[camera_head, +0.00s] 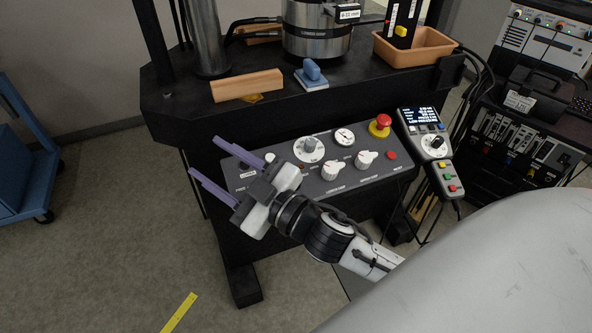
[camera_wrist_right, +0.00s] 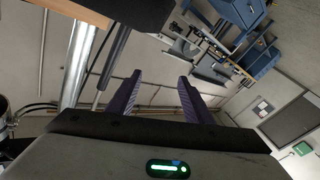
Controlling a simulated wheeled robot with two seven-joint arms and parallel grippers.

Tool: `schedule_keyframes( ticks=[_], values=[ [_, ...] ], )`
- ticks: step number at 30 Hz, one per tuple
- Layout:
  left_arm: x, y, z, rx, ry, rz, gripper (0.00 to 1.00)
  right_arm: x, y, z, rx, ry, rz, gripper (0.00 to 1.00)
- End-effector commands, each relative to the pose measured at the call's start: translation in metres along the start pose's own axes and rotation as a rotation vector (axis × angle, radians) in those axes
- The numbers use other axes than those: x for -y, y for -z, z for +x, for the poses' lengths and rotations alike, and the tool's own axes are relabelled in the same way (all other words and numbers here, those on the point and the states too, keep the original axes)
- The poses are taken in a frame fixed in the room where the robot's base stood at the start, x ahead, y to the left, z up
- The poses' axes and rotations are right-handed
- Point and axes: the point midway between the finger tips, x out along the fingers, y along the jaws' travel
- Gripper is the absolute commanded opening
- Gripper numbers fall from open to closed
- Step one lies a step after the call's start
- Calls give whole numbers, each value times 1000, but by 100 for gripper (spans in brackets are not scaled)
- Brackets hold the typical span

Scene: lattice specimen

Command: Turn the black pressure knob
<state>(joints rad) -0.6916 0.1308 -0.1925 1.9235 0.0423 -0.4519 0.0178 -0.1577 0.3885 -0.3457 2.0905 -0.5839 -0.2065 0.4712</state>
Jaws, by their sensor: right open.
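The control panel (camera_head: 395,165) is tilted on the front of the black machine frame. A small dark knob-like part (camera_head: 244,167) shows at its left end beside my right gripper's upper finger; I cannot tell for sure that it is the black pressure knob. My right gripper (camera_head: 204,156) is open and empty, with its purple fingers pointing left past the panel's left end. It hides part of the panel's left side. The purple fingers also show apart in the right wrist view (camera_wrist_right: 159,92), with nothing between them. My left gripper is not in view.
The panel also has a round dial (camera_head: 309,148), two white knobs (camera_head: 333,169) (camera_head: 366,160), a gauge (camera_head: 345,137) and a red emergency button (camera_head: 380,125). A handheld controller (camera_head: 428,140) hangs at right. A wooden block (camera_head: 247,85) lies on the bench above.

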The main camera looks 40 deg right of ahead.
Motion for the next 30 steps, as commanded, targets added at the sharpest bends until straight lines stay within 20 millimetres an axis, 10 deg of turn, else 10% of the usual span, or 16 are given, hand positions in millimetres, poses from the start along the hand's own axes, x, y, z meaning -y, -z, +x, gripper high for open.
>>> schedule_keyframes(
  ticks=[3,7,12,18,24,30],
  values=[
    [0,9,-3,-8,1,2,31,24,89,20,-344,210,-207,46],
    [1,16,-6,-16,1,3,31,74,119,5,-557,571,-466,46],
    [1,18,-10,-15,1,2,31,80,50,-25,-434,1095,-831,46],
    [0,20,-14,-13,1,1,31,-36,-47,-54,135,1444,-1101,46],
    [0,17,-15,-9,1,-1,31,-127,-73,-78,546,1499,-1156,46],
    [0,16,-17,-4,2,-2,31,-136,-88,-83,619,1503,-1155,46]
  ],
)
